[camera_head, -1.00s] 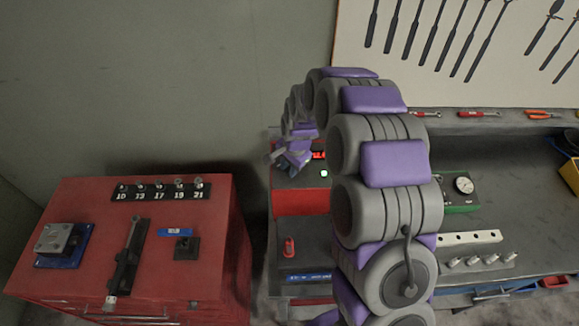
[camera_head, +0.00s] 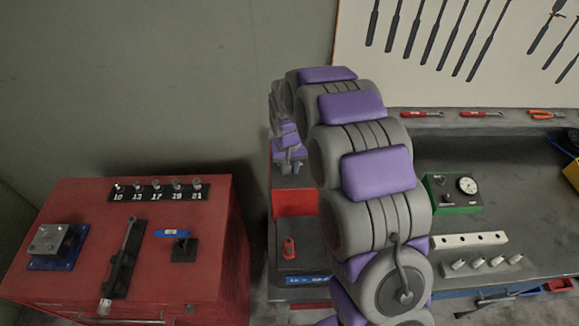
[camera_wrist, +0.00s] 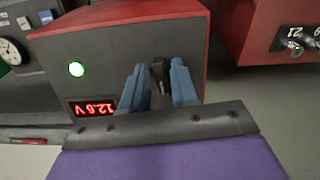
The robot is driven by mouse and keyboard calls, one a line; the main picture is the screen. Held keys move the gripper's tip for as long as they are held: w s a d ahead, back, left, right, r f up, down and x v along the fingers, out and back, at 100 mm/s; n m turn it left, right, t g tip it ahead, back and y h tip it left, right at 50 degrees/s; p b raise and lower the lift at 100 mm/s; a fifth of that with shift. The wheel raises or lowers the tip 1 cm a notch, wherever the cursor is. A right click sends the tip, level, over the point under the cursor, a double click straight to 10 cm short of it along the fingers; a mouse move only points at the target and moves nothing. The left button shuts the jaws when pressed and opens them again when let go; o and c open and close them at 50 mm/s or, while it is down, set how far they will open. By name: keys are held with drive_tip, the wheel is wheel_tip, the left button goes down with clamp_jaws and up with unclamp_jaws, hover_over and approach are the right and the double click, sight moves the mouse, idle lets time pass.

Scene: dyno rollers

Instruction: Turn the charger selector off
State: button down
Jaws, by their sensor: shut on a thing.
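The charger is a red box with a dark grey panel (camera_wrist: 110,58); its red side also shows in the head view (camera_head: 296,203). On the panel are a lit green lamp (camera_wrist: 76,69) and a red display (camera_wrist: 95,108) that reads about 12.6 V, upside down in the wrist view. The black selector knob (camera_wrist: 158,73) stands between the two blue-grey fingers of my gripper (camera_wrist: 158,80), which is shut on it. In the head view my gripper (camera_head: 289,160) is over the charger panel and hides the lamp, display and knob.
A red cabinet (camera_head: 70,195) with numbered sockets stands at the left. A red switch (camera_head: 288,248) is in front of the charger. A green gauge box (camera_head: 445,205) and a white drilled bar (camera_head: 470,240) lie right of my arm on the workbench (camera_head: 530,170).

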drive_tip(key=n, duration=0.4)
drive_tip(key=shift+w+a+r+n+h, duration=0.1)
drive_tip(key=shift+w+r+n+h, duration=0.1)
drive_tip(key=shift+n+h, duration=0.1)
drive_tip(key=n+p, duration=0.1)
drive_tip(key=n, duration=0.3)
drive_tip(key=shift+t+h, duration=0.3)
drive_tip(key=shift+t, duration=0.1)
drive_tip(key=c, duration=1.3)
unclamp_jaws()
drive_tip(key=shift+o, duration=0.7)
drive_tip(key=shift+s+a+f, duration=0.1)
drive_tip(key=shift+f, duration=0.05)
wheel_tip(320, 180, up, 17)
drive_tip(key=s+a, duration=0.2)
drive_tip(key=shift+s+a, duration=0.2)
drive_tip(key=shift+s, duration=0.05)
